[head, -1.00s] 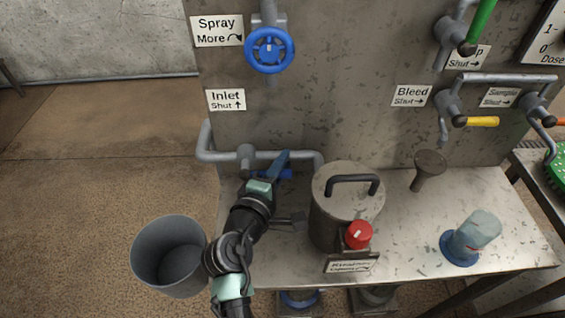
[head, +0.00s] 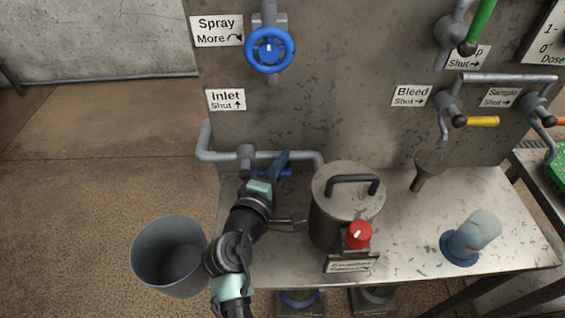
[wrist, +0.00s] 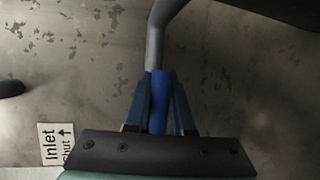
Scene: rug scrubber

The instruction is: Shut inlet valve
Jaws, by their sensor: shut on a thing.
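The inlet valve sits on the grey pipe low on the panel, with its blue lever (head: 284,174) pointing right along the pipe in the head view. My gripper (head: 281,159) is at the lever. In the wrist view its two dark blue fingers (wrist: 158,104) are on either side of the blue lever (wrist: 159,88), shut on it. My gripper and wrist partly hide the lever in the head view.
A lidded metal pot (head: 336,222) with a red knob (head: 358,235) stands close right of my arm. A grey bucket (head: 150,262) is at left. A blue spray handwheel (head: 269,50) is above.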

